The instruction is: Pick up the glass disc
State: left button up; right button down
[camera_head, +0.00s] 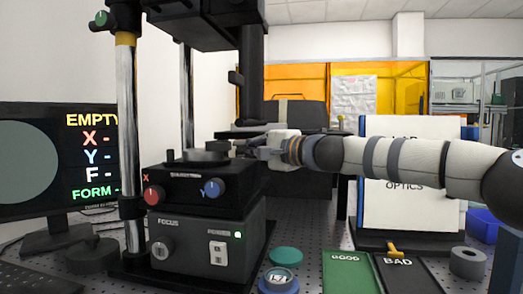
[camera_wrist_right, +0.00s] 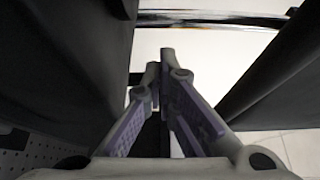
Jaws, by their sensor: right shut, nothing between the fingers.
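I cannot single out the glass disc with certainty. A round blue-rimmed piece with a pale labelled face (camera_head: 278,280) lies at the bottom centre of the head view. A flat teal disc (camera_head: 286,255) lies just behind it. My right gripper (camera_head: 243,148) reaches in from the right beside the dark round stage (camera_head: 206,156) on top of the interferometer. Its fingers also show in the right wrist view (camera_wrist_right: 160,75), close together at the tips with nothing visible between them. My left gripper is out of view.
The interferometer box (camera_head: 205,240) has red and blue knobs and upright posts. A monitor (camera_head: 60,160) at left reads EMPTY.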

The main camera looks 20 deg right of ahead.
aim_at(237, 163)
jog(key=s+a, duration=0.2)
jog(key=shift+s+a+r, duration=0.1)
jog(key=shift+s, duration=0.25)
jog(key=shift+s+a, duration=0.1)
jog(key=shift+a, duration=0.05)
jog(key=shift+s+a, duration=0.6)
jog(key=shift+s, duration=0.1)
